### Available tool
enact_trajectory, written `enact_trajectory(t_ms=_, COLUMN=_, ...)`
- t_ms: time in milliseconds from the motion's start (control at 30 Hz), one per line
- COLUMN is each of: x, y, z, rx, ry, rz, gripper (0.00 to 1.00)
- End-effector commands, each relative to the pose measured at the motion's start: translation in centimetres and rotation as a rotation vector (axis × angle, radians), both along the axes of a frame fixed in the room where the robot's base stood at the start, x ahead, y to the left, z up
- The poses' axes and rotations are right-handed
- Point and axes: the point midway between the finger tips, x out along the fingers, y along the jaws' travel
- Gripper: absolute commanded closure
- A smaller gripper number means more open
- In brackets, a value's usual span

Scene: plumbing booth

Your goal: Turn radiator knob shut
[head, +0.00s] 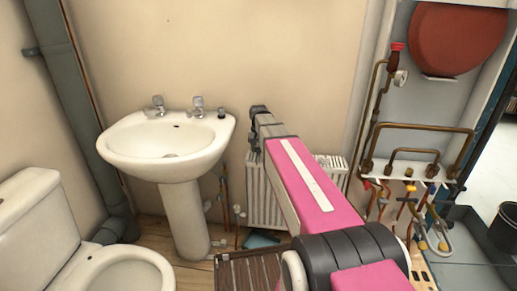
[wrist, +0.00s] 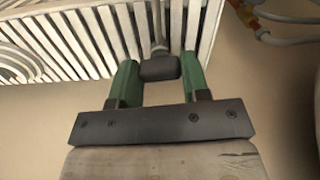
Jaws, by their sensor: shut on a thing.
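The radiator (head: 262,195) is white and ribbed and stands against the beige wall, partly hidden behind my pink arm in the head view. In the wrist view its white slats (wrist: 60,45) fill the top. The radiator knob (wrist: 158,68) is dark grey, on the end of a grey pipe beside the slats. My gripper (wrist: 160,72) has green fingers, one on each side of the knob, and is shut on it. In the head view the knob and my fingers are hidden.
A white washbasin (head: 170,140) on a pedestal and a toilet (head: 115,270) stand left of the radiator. Copper pipework (head: 415,130) and a red vessel (head: 455,38) are at the right. A slatted wooden piece (head: 250,272) lies low in front.

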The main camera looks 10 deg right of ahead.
Motion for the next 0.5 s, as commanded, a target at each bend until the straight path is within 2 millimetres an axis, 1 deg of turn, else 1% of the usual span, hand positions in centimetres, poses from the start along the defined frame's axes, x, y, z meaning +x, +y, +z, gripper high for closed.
enact_trajectory(t_ms=200, x=0.04, y=-0.01, z=0.07, rx=0.0, ry=-0.001, rz=-0.089, gripper=0.81)
enact_trajectory(t_ms=500, x=0.04, y=-0.01, z=0.07, rx=0.0, ry=-0.001, rz=-0.131, gripper=0.81)
